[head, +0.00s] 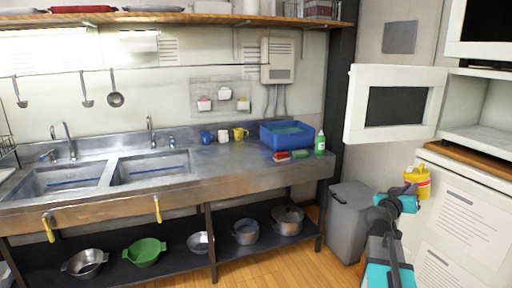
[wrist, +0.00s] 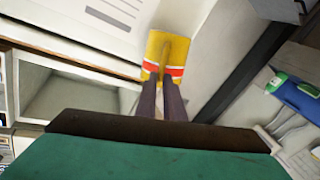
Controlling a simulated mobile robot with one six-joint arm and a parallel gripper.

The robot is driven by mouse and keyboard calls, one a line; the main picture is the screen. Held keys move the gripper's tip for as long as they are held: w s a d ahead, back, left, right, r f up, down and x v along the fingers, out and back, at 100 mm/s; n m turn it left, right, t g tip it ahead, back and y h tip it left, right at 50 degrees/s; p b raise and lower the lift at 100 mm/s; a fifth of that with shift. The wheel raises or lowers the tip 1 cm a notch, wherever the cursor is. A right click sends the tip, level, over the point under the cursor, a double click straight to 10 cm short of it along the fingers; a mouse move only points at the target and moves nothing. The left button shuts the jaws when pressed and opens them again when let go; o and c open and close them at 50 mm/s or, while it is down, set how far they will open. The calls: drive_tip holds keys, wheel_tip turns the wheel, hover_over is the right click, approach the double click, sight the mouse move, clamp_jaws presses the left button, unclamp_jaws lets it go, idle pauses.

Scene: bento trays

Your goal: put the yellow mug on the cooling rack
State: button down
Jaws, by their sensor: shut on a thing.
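My gripper (head: 408,191) is shut on a yellow container (head: 422,181) with a red and white band, held in the air at the right, in front of the white cabinets. In the wrist view my gripper's two dark fingers (wrist: 161,84) meet the yellow container (wrist: 180,52) at its near side. I cannot tell surely whether it is a mug or a tin. I cannot make out a cooling rack.
A blue tub (head: 286,135), a green bottle (head: 320,142) and a red item (head: 282,156) stand at the counter's right end. A white cabinet door (head: 358,128) hangs open near my arm. A grey bin (head: 350,215) stands on the floor. The counter's front middle is clear.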

drive_tip(key=w+a+f+n+t+y, duration=0.6)
drive_tip(key=w+a+f+y, duration=0.15)
drive_tip(key=a, duration=0.25)
drive_tip(key=s+a+f+n+y, duration=0.1)
drive_tip(key=a+f+n+y, duration=0.4)
drive_tip(key=a, duration=0.4)
drive_tip(key=s+a+f+n+y, duration=0.1)
drive_tip(key=a+f+n+y, duration=0.15)
drive_tip(key=a+y, duration=0.6)
drive_tip(key=s+a+f+n+g+y, duration=0.4)
drive_tip(key=s+a+n+g+y, duration=0.3)
drive_tip(key=s+a, duration=0.5)
wheel_tip(320, 180, up, 14)
drive_tip(key=a+n+y+p, duration=0.1)
drive_tip(key=p, duration=1.3)
drive_tip(key=shift+w+t, duration=0.4)
drive_tip(key=shift+w, duration=0.05)
drive_tip(key=shift+f, duration=0.2)
